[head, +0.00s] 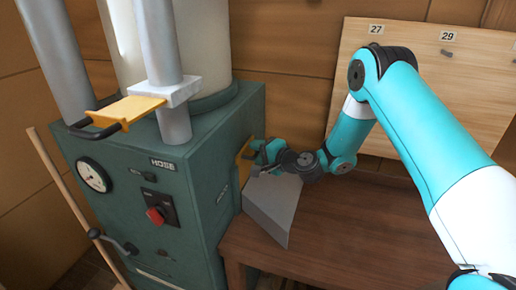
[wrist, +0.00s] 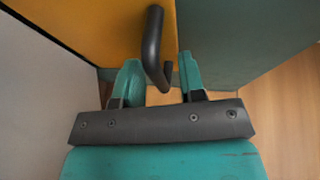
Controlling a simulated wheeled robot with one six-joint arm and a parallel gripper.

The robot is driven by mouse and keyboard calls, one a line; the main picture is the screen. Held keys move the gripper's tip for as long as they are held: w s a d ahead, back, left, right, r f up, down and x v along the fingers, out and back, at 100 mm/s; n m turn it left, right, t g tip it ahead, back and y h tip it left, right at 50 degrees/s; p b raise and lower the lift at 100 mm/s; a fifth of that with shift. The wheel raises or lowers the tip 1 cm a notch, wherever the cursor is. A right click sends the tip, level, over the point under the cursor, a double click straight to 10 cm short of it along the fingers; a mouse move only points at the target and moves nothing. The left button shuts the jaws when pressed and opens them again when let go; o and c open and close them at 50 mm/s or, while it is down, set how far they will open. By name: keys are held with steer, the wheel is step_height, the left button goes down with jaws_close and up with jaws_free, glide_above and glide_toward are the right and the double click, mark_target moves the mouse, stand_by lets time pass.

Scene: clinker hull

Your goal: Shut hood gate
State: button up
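A yellow gate plate (head: 243,163) shows on the right side of the green machine, beside the grey sloped hood (head: 272,205); I take it for the hood gate. In the wrist view the yellow plate (wrist: 95,25) carries a black bent handle (wrist: 152,45). My gripper (wrist: 159,66) is open, its two teal fingers standing apart on either side of the handle's lower end. Contact with the handle cannot be told. In the head view my gripper (head: 262,160) is at the plate, and my wrist hides part of it. How far the plate is slid in is unclear.
Another yellow gate (head: 128,110) with black handles sits in a white collar on the front pipe, above the HOSE label. The green machine (head: 200,175) has a gauge (head: 94,176) and red knob (head: 155,215). A brown bench (head: 340,235) is clear right of the hood.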

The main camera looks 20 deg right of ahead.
steer(key=shift+c, duration=0.5)
jaws_close()
step_height(320, 180, down, 5)
steer(key=b, duration=0.4)
steer(key=shift+r, duration=0.3)
steer(key=shift+o, duration=0.5)
jaws_free()
steer(key=shift+r, duration=0.1)
